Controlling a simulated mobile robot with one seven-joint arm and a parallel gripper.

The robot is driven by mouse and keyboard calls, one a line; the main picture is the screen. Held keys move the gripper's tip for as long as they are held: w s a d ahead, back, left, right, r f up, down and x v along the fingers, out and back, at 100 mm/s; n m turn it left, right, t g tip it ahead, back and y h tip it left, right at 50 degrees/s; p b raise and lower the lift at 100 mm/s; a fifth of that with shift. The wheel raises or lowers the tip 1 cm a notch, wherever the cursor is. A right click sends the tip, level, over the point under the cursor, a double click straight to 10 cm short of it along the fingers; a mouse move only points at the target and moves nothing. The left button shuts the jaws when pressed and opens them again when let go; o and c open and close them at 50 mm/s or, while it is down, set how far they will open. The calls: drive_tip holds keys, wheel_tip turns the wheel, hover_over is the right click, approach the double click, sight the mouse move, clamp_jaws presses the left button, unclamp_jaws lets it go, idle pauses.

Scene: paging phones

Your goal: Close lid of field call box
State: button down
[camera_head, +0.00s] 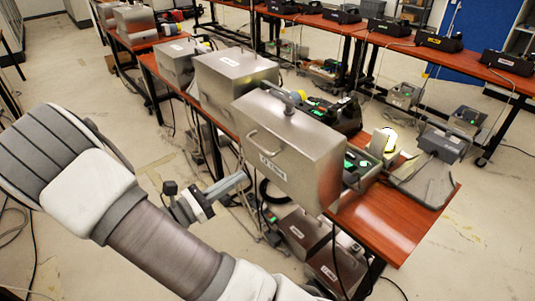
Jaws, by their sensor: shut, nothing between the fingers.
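A large brushed-metal box-shaped case (290,150) stands near the right end of the wooden table, with a handle on top, a handle on its near face and a small white label. Right behind it is an open grey box (366,172) with green parts inside, partly hidden by the case. A grey tilted flap or wedge-shaped piece (425,182) lies to its right; I cannot tell whether it is joined to the box. My gripper (242,182) is shut and empty, left of and below the metal case, apart from it. My thick arm crosses the lower left.
The wooden table (408,228) has bare surface at its right end. More metal cases (228,78) stand in a row to the left. A second table at the back holds several black cases (507,62). Cables hang below the near table, and boxes stand beneath it. Floor shows at left.

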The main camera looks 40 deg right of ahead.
sight(285, 142)
drive_tip(key=shift+n+t, duration=0.4)
drive_tip(key=d, duration=0.4)
drive_tip(key=w+d+r, duration=0.1)
drive_tip(key=d, duration=0.4)
drive_tip(key=d+r, duration=0.1)
drive_tip(key=d, duration=0.3)
drive_tip(key=shift+w+d+r, duration=0.1)
drive_tip(key=shift+w+d, duration=0.05)
drive_tip(key=shift+w, duration=0.1)
drive_tip(key=shift+r, duration=0.1)
